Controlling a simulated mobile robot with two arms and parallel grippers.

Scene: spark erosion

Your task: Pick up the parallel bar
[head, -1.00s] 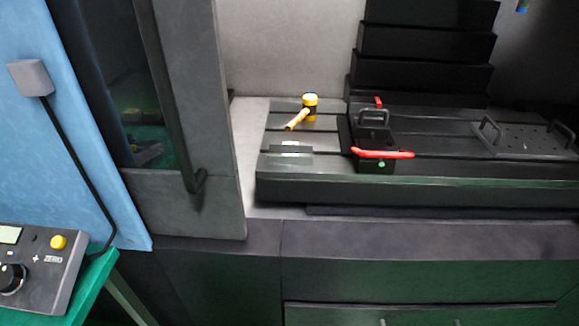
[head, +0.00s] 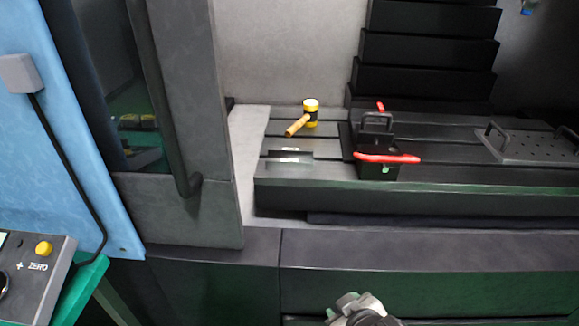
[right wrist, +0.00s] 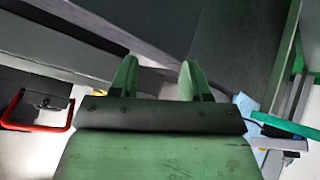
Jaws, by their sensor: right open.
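The parallel bar appears to be the low, dark grey bar (head: 289,163) with a pale glint, lying on the front left of the slotted machine table (head: 330,190) in the head view. It looks like a stepped or doubled shape; I cannot tell whether it is one piece or two. My right gripper (right wrist: 158,75) shows in the right wrist view with its two fingers apart and nothing between them. It is away from the bar, which I cannot make out in that view. My left gripper is not in view.
A yellow-headed mallet (head: 310,112) lies behind the bar. A dark vise-like block with a red handle (head: 388,159) stands to its right. A perforated plate (head: 530,146) with handles is farther right. A grey door frame (head: 185,190) bounds the left side.

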